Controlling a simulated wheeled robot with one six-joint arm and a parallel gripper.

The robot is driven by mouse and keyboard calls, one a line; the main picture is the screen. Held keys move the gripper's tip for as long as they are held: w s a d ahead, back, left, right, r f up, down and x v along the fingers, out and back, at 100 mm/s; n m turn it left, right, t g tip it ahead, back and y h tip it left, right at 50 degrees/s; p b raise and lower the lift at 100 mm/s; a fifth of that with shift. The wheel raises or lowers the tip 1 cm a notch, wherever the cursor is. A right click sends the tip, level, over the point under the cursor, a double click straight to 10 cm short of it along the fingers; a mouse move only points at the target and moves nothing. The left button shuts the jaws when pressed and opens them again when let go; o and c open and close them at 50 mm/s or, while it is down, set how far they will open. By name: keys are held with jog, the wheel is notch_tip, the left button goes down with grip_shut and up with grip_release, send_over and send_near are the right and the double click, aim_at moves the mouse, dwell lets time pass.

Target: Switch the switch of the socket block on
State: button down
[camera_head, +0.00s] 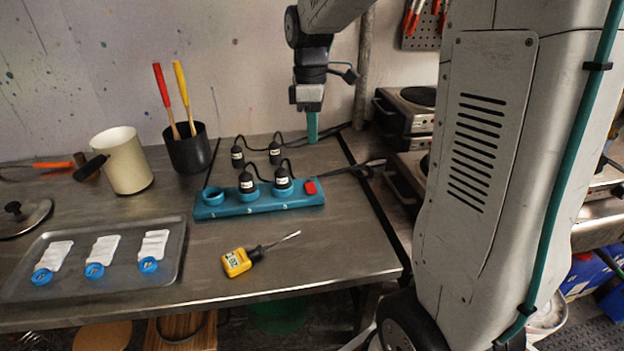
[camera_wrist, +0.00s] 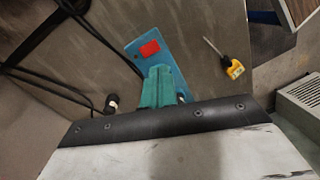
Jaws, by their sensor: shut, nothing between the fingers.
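The teal socket block (camera_head: 262,200) lies on the metal table, with a red switch (camera_head: 310,187) at its right end. Two black plugs with pale labels sit in its sockets, and the leftmost socket is empty. In the wrist view the block (camera_wrist: 178,80) is partly hidden behind my gripper, and its red switch (camera_wrist: 150,49) shows clear. I cannot tell whether the switch is on or off. My gripper (camera_head: 312,136) points down with its teal fingers together and empty, above and behind the switch end. The fingers also show in the wrist view (camera_wrist: 158,85), apart from the switch.
A yellow tester with a screwdriver-like tip (camera_head: 237,262) lies in front of the block. A metal tray (camera_head: 120,283) with packets is at left. A cream mug (camera_head: 123,162) and black pot (camera_head: 188,150) stand behind it. Two loose plugs (camera_head: 237,157) and cables lie behind the block.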

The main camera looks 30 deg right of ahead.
aim_at(313, 190)
jog(key=shift+w+r+n, duration=0.25)
jog(key=shift+r+n, duration=0.05)
jog(key=shift+n, duration=0.5)
jog(key=shift+w+r+n, duration=0.25)
jog(key=shift+n, duration=0.55)
jog(key=shift+f, duration=0.1)
jog(key=f, duration=0.4)
jog(key=s+f, duration=0.1)
jog(key=f, duration=0.8)
jog(key=shift+s+a+f, duration=0.3)
jog(key=shift+f, duration=0.05)
